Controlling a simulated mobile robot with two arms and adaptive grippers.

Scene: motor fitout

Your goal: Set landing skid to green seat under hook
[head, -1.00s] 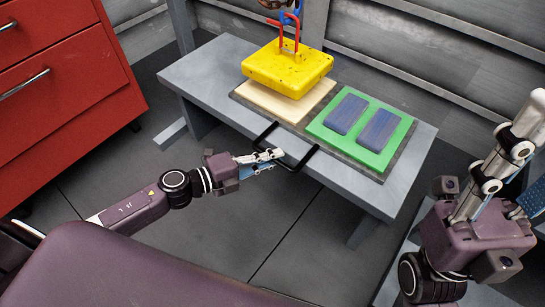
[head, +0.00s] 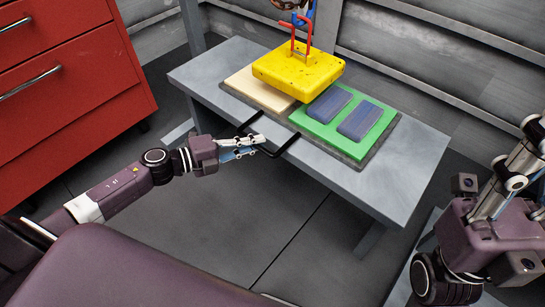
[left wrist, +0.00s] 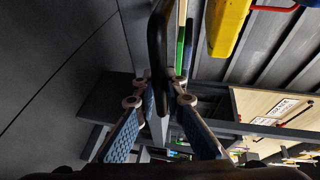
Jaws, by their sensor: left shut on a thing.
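The landing skid (head: 352,163) is a dark grey board on the bench, with a beige seat (head: 252,84) on its left and a green seat (head: 318,132) on its right. The green seat has two blue pads. My left gripper (head: 259,146) is shut on the skid's black handle (head: 284,147) at its left part; the handle also shows between the fingers in the left wrist view (left wrist: 158,45). A yellow block (head: 296,76) with a red loop hangs from the blue hook (head: 304,18), above the join of the two seats. My right gripper (head: 522,170) is at the right edge, its fingertips partly cut off.
The grey bench (head: 405,180) has bare top to the right of the skid and a narrow strip at its left. A red drawer cabinet (head: 75,100) stands at the left. A ribbed grey wall (head: 430,65) is behind. The floor before the bench is clear.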

